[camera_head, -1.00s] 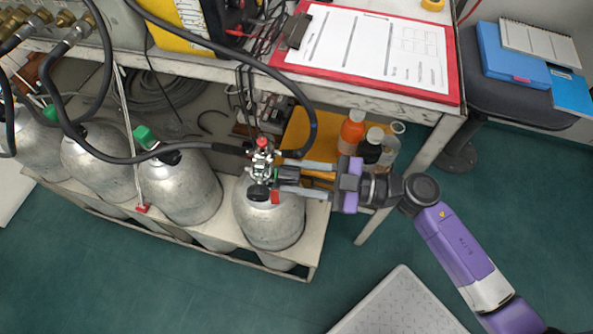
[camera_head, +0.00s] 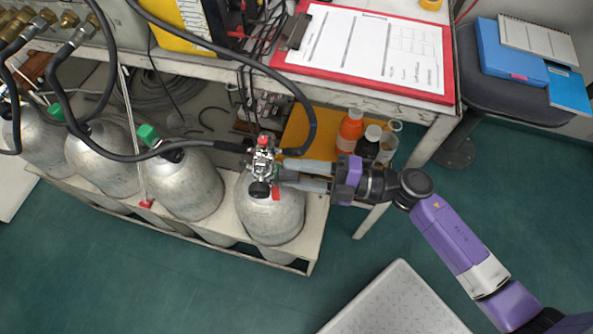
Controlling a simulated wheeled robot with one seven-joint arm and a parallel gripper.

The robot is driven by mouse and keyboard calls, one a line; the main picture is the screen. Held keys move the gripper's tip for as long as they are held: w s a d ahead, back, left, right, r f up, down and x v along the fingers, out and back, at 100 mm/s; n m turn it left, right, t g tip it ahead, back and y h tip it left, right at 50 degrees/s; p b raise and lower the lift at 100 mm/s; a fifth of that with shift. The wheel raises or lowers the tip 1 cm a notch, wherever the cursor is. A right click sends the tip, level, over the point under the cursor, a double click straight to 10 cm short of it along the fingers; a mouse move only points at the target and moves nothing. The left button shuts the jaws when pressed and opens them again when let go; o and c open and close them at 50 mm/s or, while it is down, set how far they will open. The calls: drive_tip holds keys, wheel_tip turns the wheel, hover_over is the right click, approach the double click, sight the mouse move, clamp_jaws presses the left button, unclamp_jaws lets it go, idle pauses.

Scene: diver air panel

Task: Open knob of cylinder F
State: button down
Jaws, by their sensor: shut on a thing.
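The grey cylinder (camera_head: 270,217) at the right end of the rack stands upright; no letter F is readable on it. A metal valve (camera_head: 262,160) with a red top sits on it, with a black round part (camera_head: 259,190) at its front and a red tag (camera_head: 276,194) below. My gripper (camera_head: 282,176) reaches in from the right, level with the valve. How far the knob is turned cannot be told.
Several other cylinders (camera_head: 186,187) stand left in the white rack (camera_head: 313,235). A black hose (camera_head: 110,157) runs to the valve. The bench with a red clipboard (camera_head: 450,82) overhangs behind. Bottles (camera_head: 350,128) stand behind my gripper.

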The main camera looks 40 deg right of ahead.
drive_tip(key=n, duration=0.3)
drive_tip(key=n+b, duration=0.1)
drive_tip(key=n, duration=0.1)
drive_tip(key=shift+f+n+b, duration=0.2)
drive_tip(key=shift+n+b, duration=0.1)
drive_tip(key=shift+n, duration=0.1)
drive_tip(key=n+b, duration=0.2)
drive_tip(key=n, duration=0.3)
drive_tip(key=shift+n, duration=0.4)
drive_tip(key=n+b, duration=0.3)
drive_tip(key=n, duration=0.2)
drive_tip(key=shift+n+g, duration=0.3)
drive_tip(key=shift+g, duration=0.1)
drive_tip(key=n+b, duration=0.2)
drive_tip(key=n, duration=0.2)
drive_tip(key=shift+b, duration=0.35)
drive_tip(key=n+b, duration=0.3)
drive_tip(key=n, duration=0.2)
drive_tip(key=shift+n, duration=0.4)
drive_tip(key=n+b, duration=0.3)
drive_tip(key=n, duration=0.1)
drive_tip(key=shift+r+n, duration=0.1)
drive_tip(key=shift+n, duration=0.2)
drive_tip(key=n+b, duration=0.3)
drive_tip(key=n, duration=0.2)
drive_tip(key=shift+n+h+b, duration=0.3)
drive_tip(key=shift+n+b, duration=0.65)
drive_tip(key=shift+n, duration=1.35)
drive_tip(key=shift+r, duration=0.1)
